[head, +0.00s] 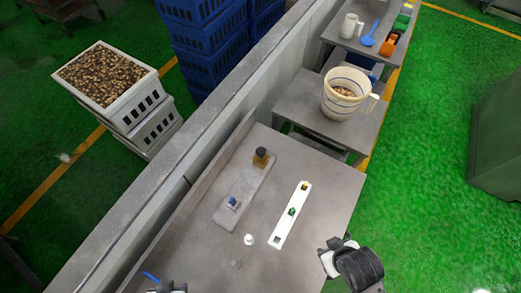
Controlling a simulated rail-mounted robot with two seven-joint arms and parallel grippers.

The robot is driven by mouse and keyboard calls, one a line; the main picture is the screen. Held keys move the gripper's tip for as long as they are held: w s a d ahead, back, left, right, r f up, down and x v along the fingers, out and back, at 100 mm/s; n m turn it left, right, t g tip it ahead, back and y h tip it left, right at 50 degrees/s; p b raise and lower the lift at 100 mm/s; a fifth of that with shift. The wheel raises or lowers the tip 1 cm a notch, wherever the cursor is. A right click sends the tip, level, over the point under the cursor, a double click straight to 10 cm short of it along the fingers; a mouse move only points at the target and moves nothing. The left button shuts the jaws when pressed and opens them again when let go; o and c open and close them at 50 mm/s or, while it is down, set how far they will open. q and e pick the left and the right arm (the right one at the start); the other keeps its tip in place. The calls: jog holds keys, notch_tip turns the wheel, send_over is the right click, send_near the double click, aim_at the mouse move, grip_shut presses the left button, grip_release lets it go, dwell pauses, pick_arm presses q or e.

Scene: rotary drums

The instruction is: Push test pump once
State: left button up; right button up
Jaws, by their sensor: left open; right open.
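I cannot tell for sure which item is the test pump. On the grey table (325,205) a light grey plate (238,190) carries a black-topped yellow piece (261,158) at its far end and a small blue-and-white piece (232,203) nearer me. A small white knob-like piece (248,239) stands nearer the front, with a small grey piece (236,263) beside it. My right gripper (328,257) is open and empty at the table's right edge, apart from these pieces. My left gripper (166,287) is open at the bottom edge, mostly cut off.
A white strip (280,232) with small coloured pieces lies right of the plate. A low wall (235,95) runs along the table's left. A cream bucket (341,105) stands on a farther table. White crates (150,130) and blue crates (205,40) stand beyond the wall.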

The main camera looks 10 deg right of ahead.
jog(key=shift+c, duration=0.4)
grip_shut()
jog(key=shift+w, duration=0.1)
dwell(1.3)
